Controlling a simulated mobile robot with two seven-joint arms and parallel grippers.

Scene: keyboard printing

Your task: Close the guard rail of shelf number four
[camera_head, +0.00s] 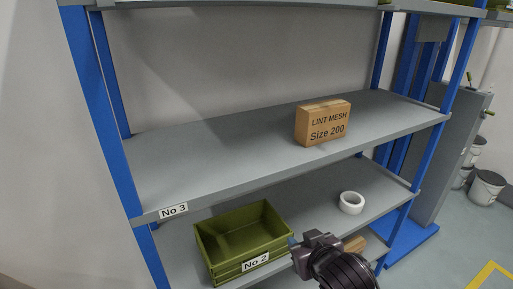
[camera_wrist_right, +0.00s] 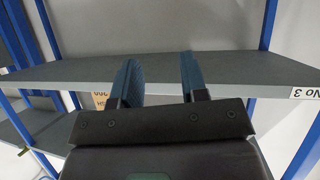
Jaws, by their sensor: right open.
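No label reading No 4 and no guard rail can be made out in either view. A grey shelf board labelled No 3 (camera_head: 173,211) crosses the middle of the head view. A higher shelf board (camera_head: 250,3) is cut off at the top edge, with no label showing. My right gripper (camera_head: 294,245) is in front of the lower shelf, right of the green bin. In the right wrist view, the gripper (camera_wrist_right: 160,78) is open, with nothing between its two fingers. The No 3 label (camera_wrist_right: 302,93) appears upside down there. My left gripper is not in view.
A brown LINT MESH box (camera_head: 322,123) stands on the No 3 shelf. Below are a green bin (camera_head: 243,239) labelled No 2 and a white roll (camera_head: 351,202). Blue posts (camera_head: 97,110) frame the rack. Buckets (camera_head: 487,187) stand at the right.

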